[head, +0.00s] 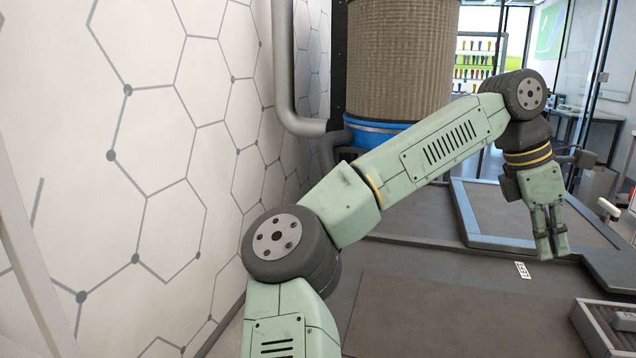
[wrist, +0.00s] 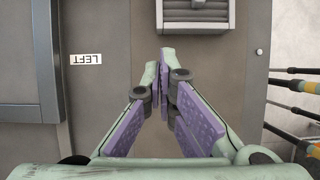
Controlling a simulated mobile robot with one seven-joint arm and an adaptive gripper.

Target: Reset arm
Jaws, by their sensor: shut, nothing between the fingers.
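My gripper (head: 552,252) is at the right in the head view, pointing down above the grey work surface. My arm reaches across from the lower middle of the picture. The wrist view shows the gripper (wrist: 160,60) with its two green, purple-padded fingers brought together at the tips. It is shut and holds nothing.
A label reading LEFT (wrist: 86,59) lies on the surface, also seen in the head view (head: 522,270). A grey slatted box (head: 604,326) stands at the lower right. A blue-grey frame (head: 465,210) lies behind. A hexagon-patterned wall (head: 150,180) bounds the left. A large brown cylinder (head: 395,60) stands behind.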

